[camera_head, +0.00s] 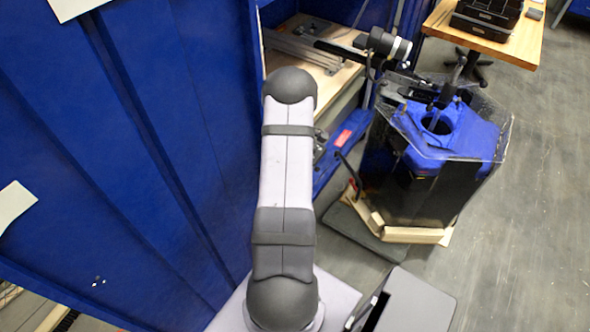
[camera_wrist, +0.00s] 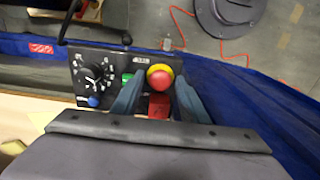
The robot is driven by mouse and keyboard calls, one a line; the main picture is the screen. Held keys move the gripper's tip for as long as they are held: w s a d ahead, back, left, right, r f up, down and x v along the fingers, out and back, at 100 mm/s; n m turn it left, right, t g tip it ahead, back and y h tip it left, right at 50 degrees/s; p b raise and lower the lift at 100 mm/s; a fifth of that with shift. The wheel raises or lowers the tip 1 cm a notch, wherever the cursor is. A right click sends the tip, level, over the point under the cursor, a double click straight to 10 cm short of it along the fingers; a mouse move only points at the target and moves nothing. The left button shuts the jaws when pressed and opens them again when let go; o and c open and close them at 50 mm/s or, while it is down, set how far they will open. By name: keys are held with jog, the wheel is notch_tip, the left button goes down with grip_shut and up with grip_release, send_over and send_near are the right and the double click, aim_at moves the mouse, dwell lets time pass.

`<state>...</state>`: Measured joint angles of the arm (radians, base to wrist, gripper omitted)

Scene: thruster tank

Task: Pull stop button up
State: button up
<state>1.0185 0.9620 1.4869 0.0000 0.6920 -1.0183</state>
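The stop button (camera_wrist: 160,80) is a red cap on a yellow ring, set on a dark control panel (camera_wrist: 112,65) in the wrist view. My gripper (camera_wrist: 157,83) is open, with one dark finger on the left of the button and one on the right. The fingers look apart from the red cap; how far their tips reach past it in depth cannot be told. In the head view my arm covers my gripper, and I cannot make out the button there.
The panel also has a black dial (camera_wrist: 92,75), a green button (camera_wrist: 127,78), a blue knob (camera_wrist: 93,101) and a red switch (camera_wrist: 158,104). A blue wall (camera_head: 130,150) stands left of my arm. A clear-walled tank (camera_head: 440,150) stands at right.

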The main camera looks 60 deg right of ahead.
jog(key=c, duration=0.8)
jog(key=shift+d+r+p, duration=0.1)
jog(key=shift+r+p, duration=0.2)
jog(key=shift+r, duration=0.15)
jog(key=o, duration=0.9)
jog(key=shift+r+p, duration=2.5)
jog(key=shift+r, duration=1)
